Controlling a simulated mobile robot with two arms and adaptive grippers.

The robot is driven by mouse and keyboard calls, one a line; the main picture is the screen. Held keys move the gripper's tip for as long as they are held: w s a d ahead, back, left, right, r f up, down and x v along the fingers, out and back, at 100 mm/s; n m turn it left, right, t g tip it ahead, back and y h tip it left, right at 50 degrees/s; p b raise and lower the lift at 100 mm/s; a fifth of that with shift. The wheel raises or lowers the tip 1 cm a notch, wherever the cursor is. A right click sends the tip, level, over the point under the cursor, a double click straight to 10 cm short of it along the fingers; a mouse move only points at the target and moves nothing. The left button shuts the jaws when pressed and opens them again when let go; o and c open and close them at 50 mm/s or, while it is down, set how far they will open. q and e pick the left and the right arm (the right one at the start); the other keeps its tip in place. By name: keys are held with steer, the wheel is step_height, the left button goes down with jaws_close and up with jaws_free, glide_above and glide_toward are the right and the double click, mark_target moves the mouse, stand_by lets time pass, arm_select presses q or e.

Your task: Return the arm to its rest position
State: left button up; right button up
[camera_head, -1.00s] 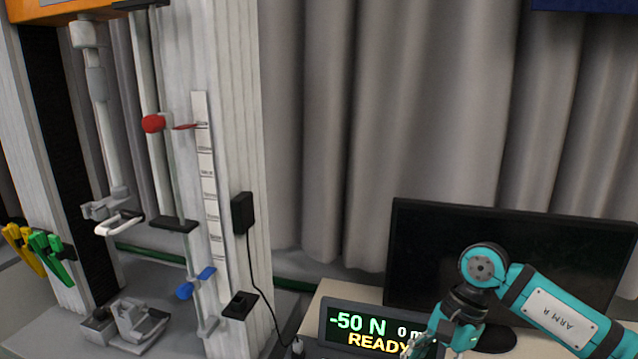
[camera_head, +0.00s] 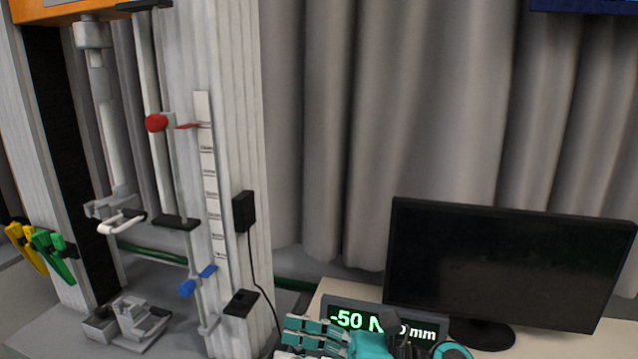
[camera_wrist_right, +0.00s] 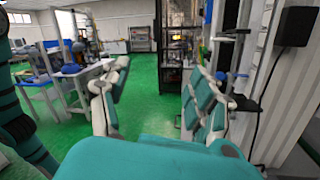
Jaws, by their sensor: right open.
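My right gripper (camera_head: 320,338) is low in the head view, in front of the small display (camera_head: 430,333) and covering part of it. In the right wrist view its two teal fingers (camera_wrist_right: 155,95) stand wide apart with nothing between them. The visible part of the display reads "-50 N" and "mm"; its lower line is hidden. Most of my right arm is below the picture's edge. My left gripper does not show in either view.
The drop tower's white column (camera_head: 240,170) stands left of my gripper, with a red knob (camera_head: 156,122), a blue knob (camera_head: 187,288) and a black box (camera_head: 244,211) with a cable. A dark monitor (camera_head: 500,265) stands at right. Green floor (camera_wrist_right: 145,110) lies beyond the fingers.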

steer(key=w+d+f+m+t+h, duration=0.1)
steer(key=w+d+m+t+h, duration=0.35)
steer(key=m+t, duration=0.7)
steer(key=w+d+f+m+t+h, duration=0.15)
steer(key=d+m+t+h, duration=0.5)
steer(key=m, duration=1.05)
steer(key=s+d+f+m+g+h, duration=0.4)
steer(key=d+f+m+g+h, duration=0.2)
steer(key=d+f+m+h, duration=0.5)
steer(key=s+d+f+m+g+y, duration=0.1)
steer(key=s+f+m+g, duration=0.35)
steer(key=s+f, duration=0.5)
steer(key=s+d+f+m+g+y, duration=0.1)
steer(key=s+f+m+g+y, duration=0.15)
steer(key=s+f+g, duration=0.7)
steer(key=s+f+t, duration=0.2)
steer(key=s+f, duration=0.1)
steer(key=f, duration=1.9)
steer(key=s+d+f+g, duration=0.1)
steer(key=s+d+f, duration=0.1)
steer(key=s+f, duration=1.5)
steer(key=shift+s+d+f+h, duration=0.25)
steer(key=shift+d+f+h, duration=0.1)
steer(key=shift+f+h, duration=0.15)
